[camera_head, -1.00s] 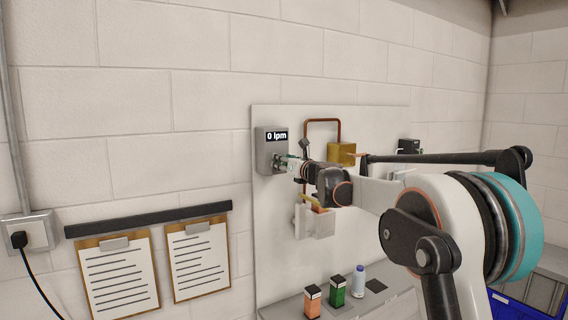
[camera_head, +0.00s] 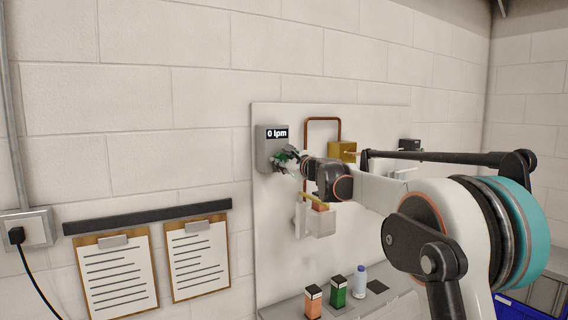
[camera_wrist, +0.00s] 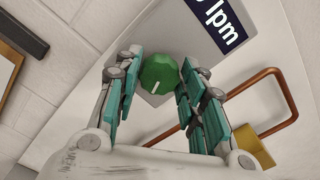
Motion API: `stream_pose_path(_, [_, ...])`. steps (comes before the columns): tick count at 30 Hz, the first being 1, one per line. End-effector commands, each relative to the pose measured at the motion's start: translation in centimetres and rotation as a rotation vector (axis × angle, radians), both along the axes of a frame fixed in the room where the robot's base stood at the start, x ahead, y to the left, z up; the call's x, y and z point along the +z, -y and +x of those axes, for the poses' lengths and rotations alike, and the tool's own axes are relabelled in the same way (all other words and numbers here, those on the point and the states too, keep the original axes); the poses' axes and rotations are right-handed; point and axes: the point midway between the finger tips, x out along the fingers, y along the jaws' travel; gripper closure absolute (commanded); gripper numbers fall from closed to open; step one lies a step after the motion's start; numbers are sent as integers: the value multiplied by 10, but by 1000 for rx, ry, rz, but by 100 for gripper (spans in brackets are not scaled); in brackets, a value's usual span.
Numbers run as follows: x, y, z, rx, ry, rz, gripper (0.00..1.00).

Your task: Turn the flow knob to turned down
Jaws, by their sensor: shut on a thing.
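The flow knob (camera_wrist: 158,74) is green and faceted, with a short white mark near its lower edge. It sits on the front of a grey box (camera_head: 263,158) whose dark display (camera_head: 277,134) reads "0 lpm". The display is partly cut off in the wrist view (camera_wrist: 214,22). My gripper (camera_wrist: 160,70) has its teal-padded fingers on either side of the knob and is shut on it. In the head view my gripper (camera_head: 287,160) reaches the box from the right and hides most of the knob.
A copper pipe (camera_head: 322,119), a brass block (camera_head: 342,152) and a white bracket (camera_head: 318,222) are on the pale panel (camera_head: 275,225), close to my gripper. Two clipboards (camera_head: 197,258) hang at left.

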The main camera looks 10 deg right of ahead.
Motion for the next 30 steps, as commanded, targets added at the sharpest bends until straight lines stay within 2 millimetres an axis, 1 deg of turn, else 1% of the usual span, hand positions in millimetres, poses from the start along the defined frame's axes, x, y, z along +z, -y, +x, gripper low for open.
stream_pose_path(30, [-3, -2, 0, 0, 298, -916, 87])
